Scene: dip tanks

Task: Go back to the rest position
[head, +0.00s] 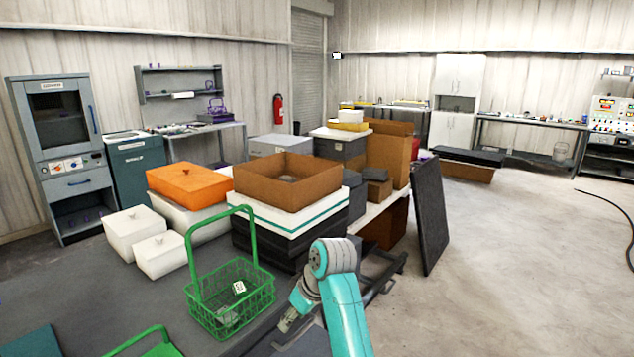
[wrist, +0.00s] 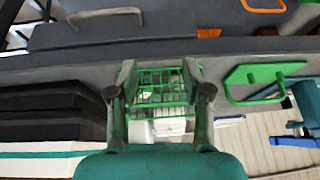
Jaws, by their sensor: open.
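My gripper (head: 290,319) is at the end of my teal arm, low in the middle of the head view, just right of the green wire basket (head: 231,293). In the wrist view my gripper (wrist: 158,74) shows two dark fingers spread apart with nothing held between them. The green basket (wrist: 160,88) shows beyond and between the fingers there. The basket stands upright on the grey bench, its tall handle raised, with a small white tag and something grey inside. I cannot tell the exact gap between fingers and basket.
White lidded boxes (head: 133,232), an orange lidded box (head: 190,185) and a brown open box (head: 287,181) stand behind the basket. A dark panel (head: 430,217) leans at the right. Another green handled piece (head: 160,345) lies at the front. The floor (head: 520,270) at right is clear.

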